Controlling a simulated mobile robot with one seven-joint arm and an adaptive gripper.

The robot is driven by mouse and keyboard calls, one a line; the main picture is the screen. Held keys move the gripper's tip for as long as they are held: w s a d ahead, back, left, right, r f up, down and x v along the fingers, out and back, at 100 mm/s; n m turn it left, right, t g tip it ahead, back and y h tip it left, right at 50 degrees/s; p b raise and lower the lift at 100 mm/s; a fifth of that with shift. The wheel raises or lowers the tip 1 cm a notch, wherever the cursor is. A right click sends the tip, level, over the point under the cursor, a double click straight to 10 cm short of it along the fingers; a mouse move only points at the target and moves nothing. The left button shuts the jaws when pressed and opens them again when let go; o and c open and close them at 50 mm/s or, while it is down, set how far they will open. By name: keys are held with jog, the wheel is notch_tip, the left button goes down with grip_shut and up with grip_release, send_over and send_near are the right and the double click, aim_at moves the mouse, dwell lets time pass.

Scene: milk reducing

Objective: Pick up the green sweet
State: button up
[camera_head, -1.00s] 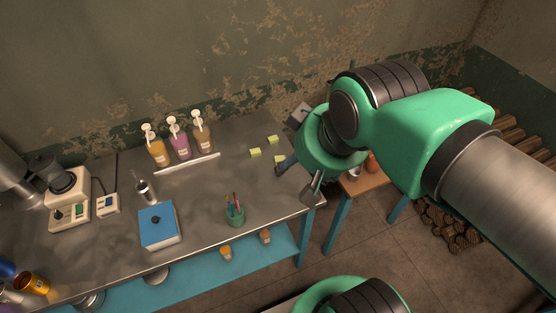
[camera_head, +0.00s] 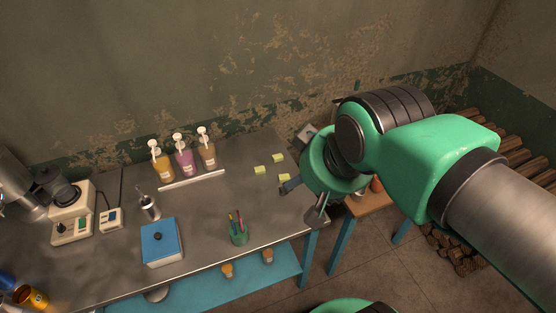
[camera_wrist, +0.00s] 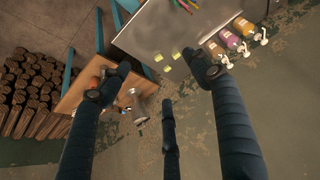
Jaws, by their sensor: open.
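Small yellow-green blocks, which fit the green sweet, lie on the grey table (camera_head: 205,205) near its right end. One is at the left (camera_head: 260,170), one further back (camera_head: 278,158) and one nearer my gripper (camera_head: 284,178). In the wrist view, green blocks (camera_wrist: 167,68) show on the table between my spread fingers. My gripper (camera_head: 303,198) is open and empty at the table's right end, to the right of the blocks. Its dark fingers spread wide in the wrist view (camera_wrist: 160,75). No block touches a finger that I can see.
Pump bottles (camera_head: 184,157) stand at the back with a white strip (camera_head: 192,180) before them. A pen cup (camera_head: 238,233) and a blue book (camera_head: 161,242) are at the front. A small wooden table (camera_head: 366,203) is at the right. Logs (camera_wrist: 38,90) are stacked beyond.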

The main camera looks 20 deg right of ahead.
jog(key=shift+c, duration=0.7)
jog(key=shift+w, duration=0.1)
jog(key=w+d+f+m+g, duration=0.15)
jog(key=w+f, duration=0.25)
jog(key=w, duration=0.7)
jog(key=w+d+f+g, duration=0.2)
jog(key=w+d+f, duration=0.1)
jog(key=w, duration=0.8)
jog(key=w+d+f+g, duration=0.1)
jog(key=w+d+f, duration=0.2)
jog(key=w+f, duration=0.3)
jog(key=w+d+f+g+p, duration=0.1)
jog(key=w+d+f, duration=0.2)
jog(key=w+f, duration=0.4)
notch_tip(320, 180, down, 9)
jog(key=shift+w+d+r+m, duration=0.15)
jog(key=shift+w+d+m, duration=0.15)
jog(key=shift+d+m, duration=0.15)
